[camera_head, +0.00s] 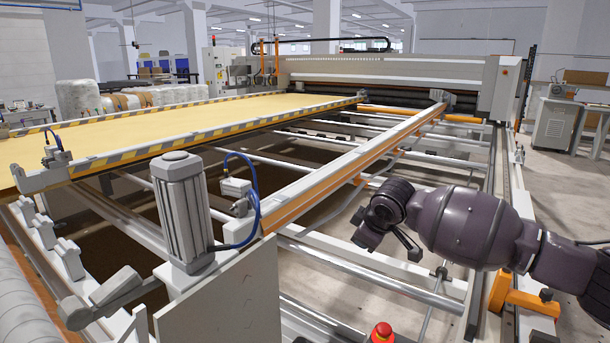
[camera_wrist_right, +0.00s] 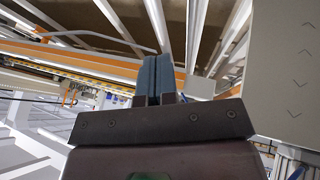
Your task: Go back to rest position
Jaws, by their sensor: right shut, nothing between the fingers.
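My right arm (camera_head: 455,225) reaches in from the right side of the head view, over the white and orange rails of the gantry frame. Its fingers are hard to make out in that view. In the right wrist view my right gripper (camera_wrist_right: 151,62) has its two dark fingers pressed together with nothing between them. The fingers stand in front of the frame's rails and touch nothing that I can see. My left gripper and left arm are out of view.
A long orange-edged beam (camera_head: 340,160) runs beside my right arm. A grey motor (camera_head: 182,205) and a white panel (camera_head: 222,305) stand at front left. A red button (camera_head: 382,332) is at the bottom. Yellow fabric (camera_head: 120,130) lies on the left. Open floor (camera_head: 555,180) shows at right.

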